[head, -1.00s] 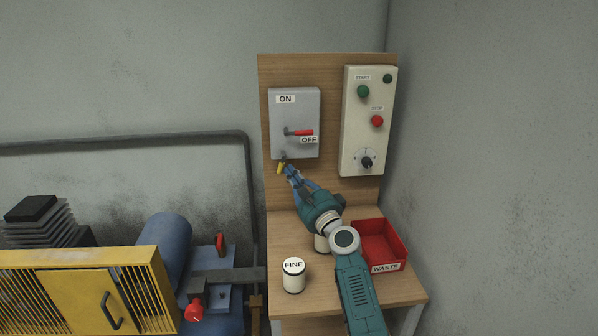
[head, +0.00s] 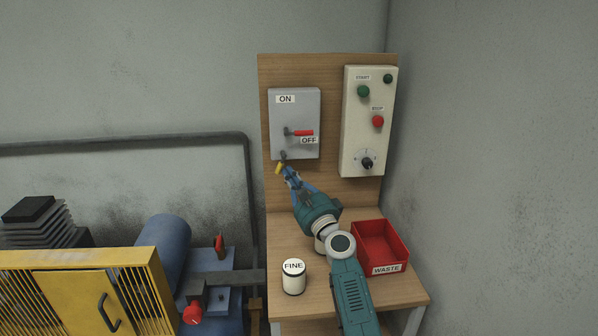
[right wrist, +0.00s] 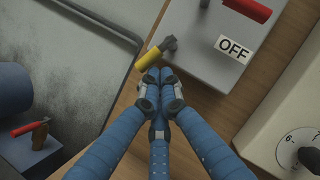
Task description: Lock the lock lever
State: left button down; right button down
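The lock lever, with a yellow grip (head: 279,168) and a dark pivot, sits at the lower left edge of the grey switch box (head: 308,110). It slants down and left from its pivot. In the right wrist view the yellow grip (right wrist: 148,59) lies just beyond my fingertips. My right gripper (head: 288,172) is just below and right of the lever. Its blue fingers converge with the tips together (right wrist: 160,74), and nothing shows between them. Whether the tips touch the lever is unclear. My left gripper is not in view.
The red switch handle (head: 303,133) points right at OFF. The control panel (head: 350,120) is to the right. On the wooden shelf stand a FINE jar (head: 293,278) and a red WASTE bin (head: 402,244); another container is partly hidden behind my arm. A compressor with a blue tank (head: 165,245) is at left.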

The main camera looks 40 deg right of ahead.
jog(key=shift+w+a+m+b, duration=0.15)
jog(key=shift+a+m+b, duration=0.05)
jog(key=shift+m+b, duration=0.25)
dwell(0.4)
jog(key=shift+a+f, duration=0.1)
jog(key=shift+a, duration=0.1)
dwell(0.6)
jog(key=shift+a+r+h+b, duration=0.15)
jog(key=shift+r+h+b, duration=0.15)
jog(key=shift+h+b, duration=0.1)
dwell(1.2)
jog(key=v, duration=1.2)
jog(key=shift+f, duration=0.35)
